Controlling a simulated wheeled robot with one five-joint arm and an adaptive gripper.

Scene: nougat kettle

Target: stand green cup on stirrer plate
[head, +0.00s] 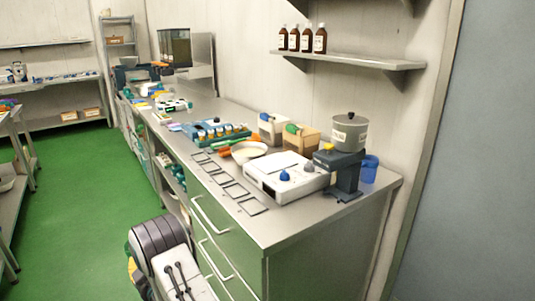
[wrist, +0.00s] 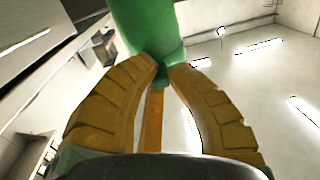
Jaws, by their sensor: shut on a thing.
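My gripper (wrist: 163,70) shows in the wrist view with its two yellow ribbed fingers shut on the green cup (wrist: 148,28). The cup is at the fingertips, and its upper part runs out of the top of the picture. In the head view my arm is at the bottom left, beside the counter front; the cup cannot be made out there. The stirrer plate (head: 286,176), seemingly the flat white box with a blue knob on its front, sits on the near part of the counter. Its top looks mostly bare. My gripper is apart from it.
A grey pot (head: 349,133) on a dark stand (head: 343,172) is right of the white box, with a blue cup (head: 370,168) behind. A white bowl (head: 249,151), boxes (head: 299,139) and a blue rack (head: 216,133) stand farther left. Flat square frames (head: 236,190) line the counter's front edge.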

